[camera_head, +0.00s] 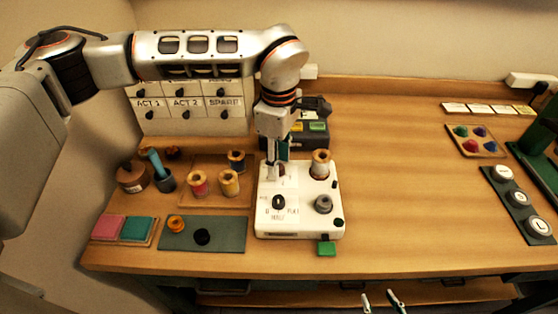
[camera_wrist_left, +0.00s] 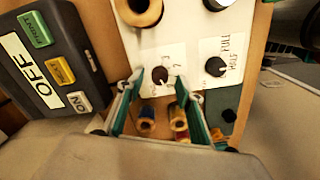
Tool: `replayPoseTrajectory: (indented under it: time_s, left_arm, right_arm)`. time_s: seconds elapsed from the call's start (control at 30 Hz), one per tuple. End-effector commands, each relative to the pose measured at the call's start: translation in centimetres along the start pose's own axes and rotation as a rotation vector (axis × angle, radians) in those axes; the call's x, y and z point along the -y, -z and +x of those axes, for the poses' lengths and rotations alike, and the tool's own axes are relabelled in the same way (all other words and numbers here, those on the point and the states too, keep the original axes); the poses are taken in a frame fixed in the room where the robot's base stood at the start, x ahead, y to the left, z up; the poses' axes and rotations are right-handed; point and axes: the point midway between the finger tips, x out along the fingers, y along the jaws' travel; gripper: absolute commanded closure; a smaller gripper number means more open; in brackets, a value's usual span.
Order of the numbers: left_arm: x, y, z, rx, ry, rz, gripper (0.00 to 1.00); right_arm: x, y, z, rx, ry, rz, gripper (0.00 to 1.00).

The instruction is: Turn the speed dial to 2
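A white machine (camera_head: 300,226) stands at the table's left-centre. In the left wrist view, a small dark red-brown dial (camera_wrist_left: 160,75) sits on a white label of its panel; I take it to be the speed dial. A light mark shows on its lower side, but the label's figures are too small to read. My left gripper (camera_head: 276,172) points down over the machine's back part and largely hides the dial in the head view. Its teal-padded fingers (camera_wrist_left: 163,81) are apart, one on each side of the dial; contact is unclear. My right gripper (camera_head: 382,300) is open and empty at the front edge.
A black knob (camera_head: 278,202) with a text label, a grey knob (camera_head: 323,204) and a thread spool (camera_head: 320,164) are on the machine. A dark switch box (camera_head: 312,137) stands behind. Spools (camera_head: 229,183) stand left. The table's middle (camera_head: 410,200) is clear.

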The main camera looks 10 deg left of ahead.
Motion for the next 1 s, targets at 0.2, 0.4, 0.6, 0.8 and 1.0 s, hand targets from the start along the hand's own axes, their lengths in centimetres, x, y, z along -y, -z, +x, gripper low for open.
replayPoseTrajectory:
  time_s: [0.2, 0.4, 0.6, 0.8, 1.0]
  left_arm:
    - [0.01, -0.04, 0.98, 0.000, 0.000, 0.000, 0.64]
    - [0.00, -0.04, 0.99, 0.000, -0.001, 0.000, 0.64]
    - [0.00, -0.04, 0.97, 0.000, 0.000, 0.001, 1.00]
    - [0.00, -0.04, 0.98, 0.000, 0.000, -0.006, 1.00]
    - [0.00, -0.03, 1.01, 0.000, -0.001, -0.062, 1.00]
  right_arm:
    - [-0.18, 0.82, -0.04, -0.013, -0.002, -0.001, 0.60]
    - [-0.19, 0.85, -0.02, -0.014, -0.002, -0.001, 0.60]
    - [-0.16, 0.61, 0.02, -0.010, -0.002, -0.002, 0.60]
    - [-0.11, 0.28, 0.08, -0.005, -0.001, -0.002, 0.60]
    - [-0.07, -0.03, 0.26, -0.004, -0.001, -0.002, 0.60]
